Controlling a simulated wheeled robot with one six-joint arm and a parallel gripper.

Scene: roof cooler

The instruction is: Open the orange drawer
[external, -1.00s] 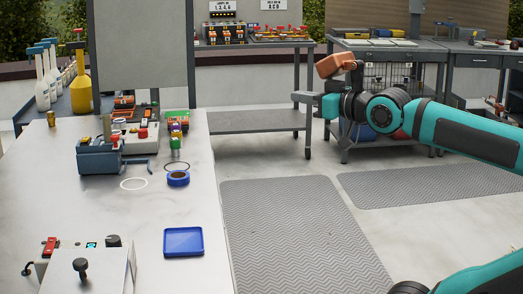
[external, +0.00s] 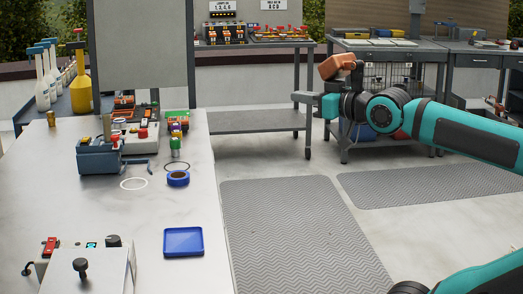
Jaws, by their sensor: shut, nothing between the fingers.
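I cannot make out an orange drawer for certain. My gripper (external: 302,98) is at the end of the teal arm, right of the table and in the air, pointing left. It is shut and empty, apart from everything on the table.
The light table (external: 150,225) fills the left. It carries a blue tray (external: 183,241), a blue tape roll (external: 178,178) and a control box (external: 88,272). A grey panel (external: 140,45) rises behind. Workbenches (external: 395,48) stand at the back. The floor mat (external: 290,230) is clear.

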